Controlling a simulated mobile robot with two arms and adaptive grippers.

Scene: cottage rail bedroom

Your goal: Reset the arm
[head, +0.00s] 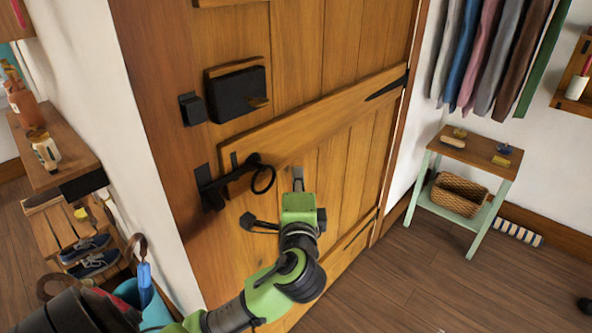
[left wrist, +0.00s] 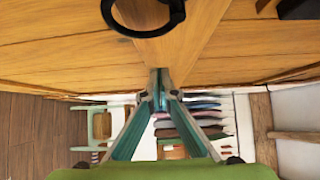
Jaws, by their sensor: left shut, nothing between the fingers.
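My left arm (head: 262,298) reaches up from the bottom of the head view. My left gripper (head: 298,176) is in front of the wooden door (head: 330,165), to the right of the black latch (head: 212,188) and its ring handle (head: 263,181), apart from the ring. In the left wrist view the fingertips of the gripper (left wrist: 159,74) meet, with nothing between them. The ring (left wrist: 150,30) hangs at the top of that view, beyond the fingertips. Whether the fingertips touch the door cannot be told. My right gripper is in neither view.
A black lock box (head: 236,92) is on the door above the latch. A small side table (head: 482,152) with a basket (head: 458,194) stands at right under hanging clothes. A shelf (head: 60,165), shoes (head: 85,250) and an umbrella (head: 144,280) are at left. Floor at lower right is mostly clear.

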